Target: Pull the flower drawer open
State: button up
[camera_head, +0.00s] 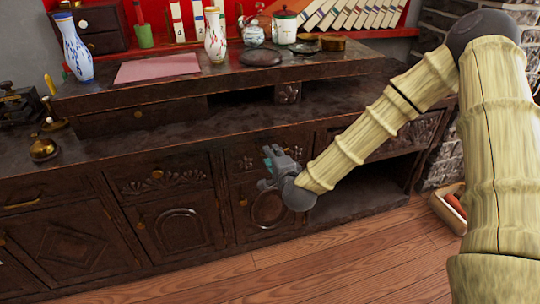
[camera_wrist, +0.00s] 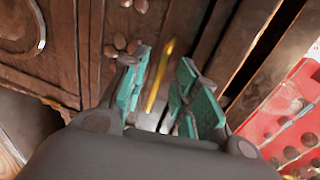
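Several drawers with carved, flower-like ornament run along the cabinet front in the head view; I cannot tell for certain which is the flower drawer. One carved drawer (camera_head: 247,163) is right behind my gripper (camera_head: 271,158), which partly hides it. In the wrist view, my gripper (camera_wrist: 160,95) is open, its teal fingers apart. A thin yellow bar (camera_wrist: 160,72) shows between the fingers, apart from both pads as far as I can see; I cannot tell whether it is a handle. Carved petals (camera_wrist: 120,44) lie close to one finger. The drawer's front appears closed.
Another carved drawer (camera_head: 165,177) with a round knob is to the left. The cabinet top (camera_head: 200,135) overhangs the drawers. Vases, including a blue-white one (camera_head: 77,50), and a lidded pot (camera_head: 284,26) stand above. A wooden box (camera_head: 446,208) is on the floor at right. The floor in front is clear.

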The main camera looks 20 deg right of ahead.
jog(key=shift+x, duration=1.35)
grip_shut()
